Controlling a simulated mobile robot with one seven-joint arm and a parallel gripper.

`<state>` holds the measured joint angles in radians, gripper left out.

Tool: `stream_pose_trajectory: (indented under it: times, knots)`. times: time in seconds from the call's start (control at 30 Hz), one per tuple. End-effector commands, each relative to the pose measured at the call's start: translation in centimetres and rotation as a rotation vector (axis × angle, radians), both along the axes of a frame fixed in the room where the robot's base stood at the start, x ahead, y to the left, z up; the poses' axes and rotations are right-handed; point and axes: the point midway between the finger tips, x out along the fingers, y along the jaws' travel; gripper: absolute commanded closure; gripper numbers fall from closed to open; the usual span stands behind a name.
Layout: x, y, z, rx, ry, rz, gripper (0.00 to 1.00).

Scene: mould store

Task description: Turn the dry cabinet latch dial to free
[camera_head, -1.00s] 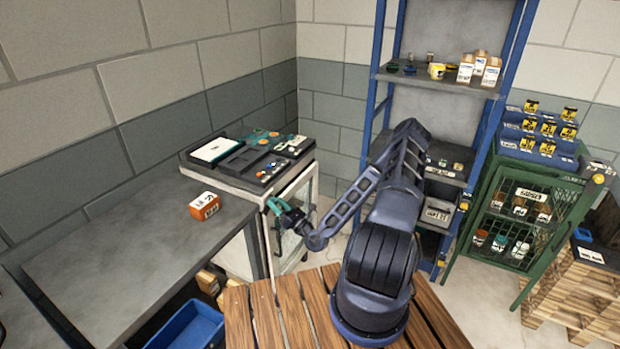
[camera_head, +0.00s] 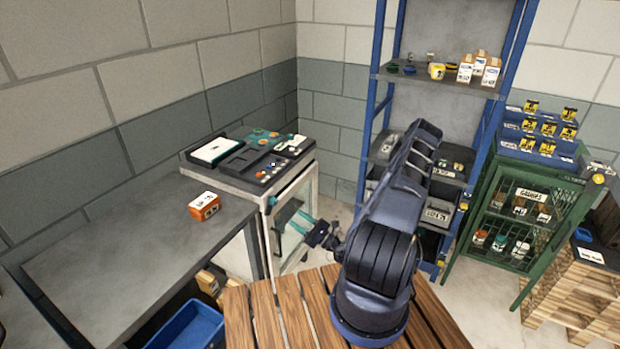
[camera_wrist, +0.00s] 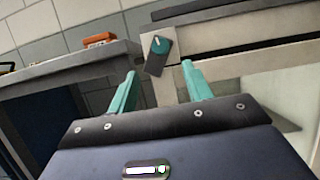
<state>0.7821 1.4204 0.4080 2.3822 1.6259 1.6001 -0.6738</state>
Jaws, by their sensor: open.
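The white dry cabinet (camera_head: 228,176) with a glass door stands beside the grey bench. Its latch dial (camera_wrist: 160,45) is a round teal knob with a pale pointer mark on a dark plate, at the cabinet's front upper corner. The dial also shows small in the head view (camera_head: 272,201). The pointer leans slightly left of straight up in the wrist view. My gripper (camera_wrist: 159,68) is open and empty, its teal fingers apart and aimed at the dial. In the head view my gripper (camera_head: 297,221) is in front of the glass door, apart from the dial.
An orange box (camera_head: 204,206) sits on the grey bench (camera_head: 130,250). Black trays with small items lie on the cabinet top. A blue shelf rack (camera_head: 440,85) and a green mesh cabinet (camera_head: 515,215) stand to the right. A wooden slatted surface (camera_head: 280,315) is below my arm.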

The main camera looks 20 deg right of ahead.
Motion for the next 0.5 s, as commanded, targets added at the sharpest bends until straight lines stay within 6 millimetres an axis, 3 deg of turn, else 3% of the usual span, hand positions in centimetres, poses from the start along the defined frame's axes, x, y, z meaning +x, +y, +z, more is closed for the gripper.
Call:
stream_pose_trajectory:
  times: [0.5]
  knots:
    - [-0.5,0.4,3.9,-0.101,-0.101,0.179,0.5]
